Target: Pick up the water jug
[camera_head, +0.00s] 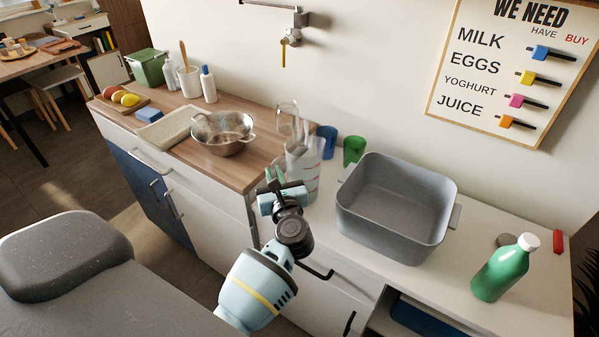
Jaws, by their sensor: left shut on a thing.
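A clear jug with red marks (312,172) stands upright, or nearly so, at the left end of the white worktop, beside the wooden counter's edge. My left gripper (277,178) is at the jug's left side, shut on it, seemingly at the handle. The fingers and handle are small and partly overlap, so the exact grip is hard to see. Whether the jug's base touches the worktop is hidden behind my gripper and arm. My right gripper is not in view.
A clear glass vessel (287,117) stands behind the jug. Blue (327,139) and green (354,150) cups are close to its right. A grey basin (395,242) fills the middle of the worktop. A metal colander (222,136) is on the wooden counter; a green bottle (501,271) stands far right.

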